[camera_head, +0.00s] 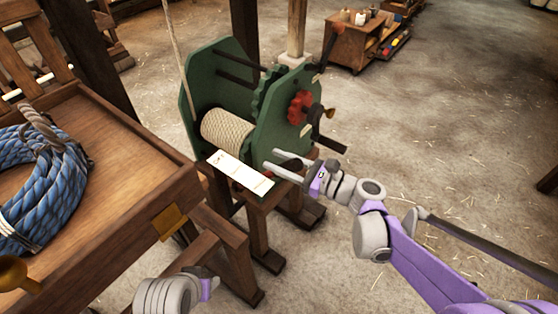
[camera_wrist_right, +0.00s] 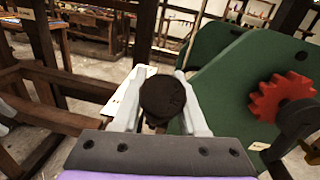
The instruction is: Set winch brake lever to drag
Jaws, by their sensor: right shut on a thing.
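The winch (camera_head: 218,82) has green side plates and a drum wound with pale rope (camera_head: 228,131). A white plate (camera_head: 241,174) with small markings, too small to read, lies along its front. My right gripper (camera_head: 271,162) is at the front right of the winch, its fingers on either side of a dark round knob (camera_head: 290,163). In the right wrist view this knob (camera_wrist_right: 163,97) sits between the two pale fingers, apparently the brake lever's end; the lever's shaft is hidden. My left gripper (camera_head: 210,285) is low in the head view, partly seen, its fingers unclear.
A red gear (camera_head: 299,107) and a dark crank arm (camera_head: 328,144) stick out at the winch's right side. A wooden bench (camera_head: 110,130) with a blue rope coil (camera_head: 45,185) fills the left. A small wooden cart (camera_head: 352,45) stands behind. The floor at right is open.

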